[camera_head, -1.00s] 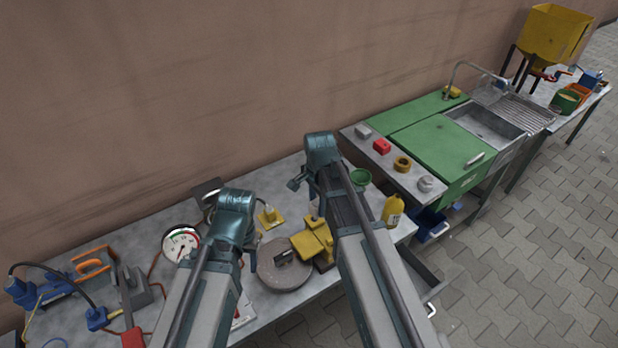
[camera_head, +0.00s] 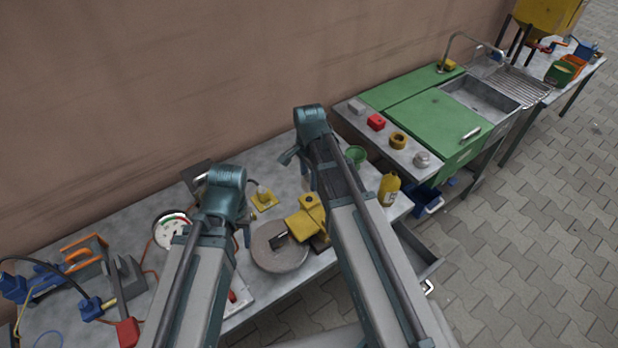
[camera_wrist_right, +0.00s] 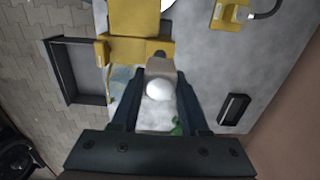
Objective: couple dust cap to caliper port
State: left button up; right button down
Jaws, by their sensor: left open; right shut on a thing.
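The yellow caliper (camera_head: 308,222) stands by a round grey disc (camera_head: 279,247) on the bench; in the right wrist view the yellow body (camera_wrist_right: 140,22) is just beyond the fingertips. A small dark stub (camera_wrist_right: 160,54), perhaps the port, shows at its edge. My right gripper (camera_wrist_right: 159,78) is shut on a small piece with a white rounded end (camera_wrist_right: 159,90), seemingly the dust cap. A tan block-like part shows beyond it; whether it touches the caliper I cannot tell. My left gripper (camera_head: 244,234) is open, left of the disc, its fingers mostly hidden by its wrist.
A pressure gauge (camera_head: 172,228), a yellow bottle (camera_head: 389,189) and a green bowl (camera_head: 356,155) stand on the bench. Blue and orange tools lie at its left end. A green sink cabinet (camera_head: 440,147) adjoins on the right.

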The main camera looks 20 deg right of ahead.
aim_at(309, 190)
jog(key=shift+f+b, duration=2)
jog(key=shift+f, duration=0.25)
jog(key=shift+f+b, duration=0.6)
jog(key=shift+c, duration=1.6)
grip_release()
jog(key=shift+r, duration=0.2)
notch_tip(309, 190, up, 14)
jog(key=p, duration=1.4)
jog(key=shift+f, duration=0.2)
jog(key=shift+f, duration=0.1)
